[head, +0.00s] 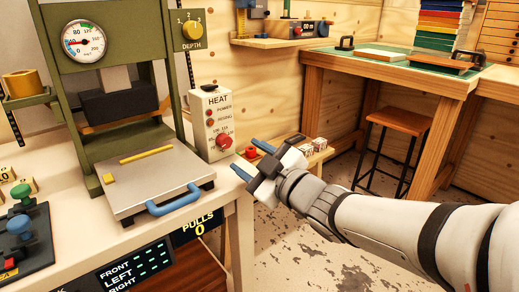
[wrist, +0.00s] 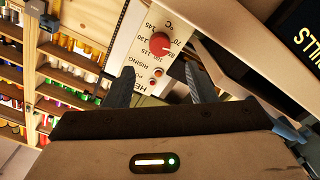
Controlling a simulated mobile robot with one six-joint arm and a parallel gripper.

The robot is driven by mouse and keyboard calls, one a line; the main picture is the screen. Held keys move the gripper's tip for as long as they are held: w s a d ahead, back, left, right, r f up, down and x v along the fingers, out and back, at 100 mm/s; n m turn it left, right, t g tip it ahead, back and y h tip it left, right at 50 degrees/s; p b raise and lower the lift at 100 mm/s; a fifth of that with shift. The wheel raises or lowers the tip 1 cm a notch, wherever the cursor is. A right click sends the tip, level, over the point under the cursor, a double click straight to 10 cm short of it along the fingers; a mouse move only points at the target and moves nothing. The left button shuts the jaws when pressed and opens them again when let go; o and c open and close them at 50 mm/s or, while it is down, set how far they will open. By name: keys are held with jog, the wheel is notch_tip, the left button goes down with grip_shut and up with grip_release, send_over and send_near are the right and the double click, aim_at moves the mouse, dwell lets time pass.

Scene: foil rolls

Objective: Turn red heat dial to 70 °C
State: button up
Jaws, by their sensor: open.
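The red heat dial (head: 223,141) is on the front of a white HEAT box (head: 211,105) beside the green press. In the wrist view the dial (wrist: 160,44) shows upside down, ringed by printed numbers including 70, 115, 130 and 145. I cannot tell clearly which number it points to. My gripper (head: 252,160) is open and empty, in front of the box and to its right in the head view. In the wrist view its fingers (wrist: 160,69) are spread, with the dial beyond their tips and between their lines. They appear apart from the dial.
The green press (head: 180,85) with a grey plate and blue handle (head: 180,200) stands left of the box. The bench edge and PULLS display (head: 197,227) lie below. A low shelf with a red item (head: 250,152) is behind my gripper. A wooden stool (head: 400,122) stands farther right.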

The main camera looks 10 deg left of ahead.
aim_at(227, 142)
jog(key=w+a+m+p, duration=0.2)
jog(key=m, duration=0.1)
jog(key=w+a+m+p, duration=0.2)
jog(key=m, duration=0.2)
jog(key=shift+w+a, duration=0.1)
jog(key=shift+a, duration=0.2)
jog(key=shift+w+a, duration=0.45)
jog(key=shift+a, duration=0.1)
jog(key=shift+c, duration=0.5)
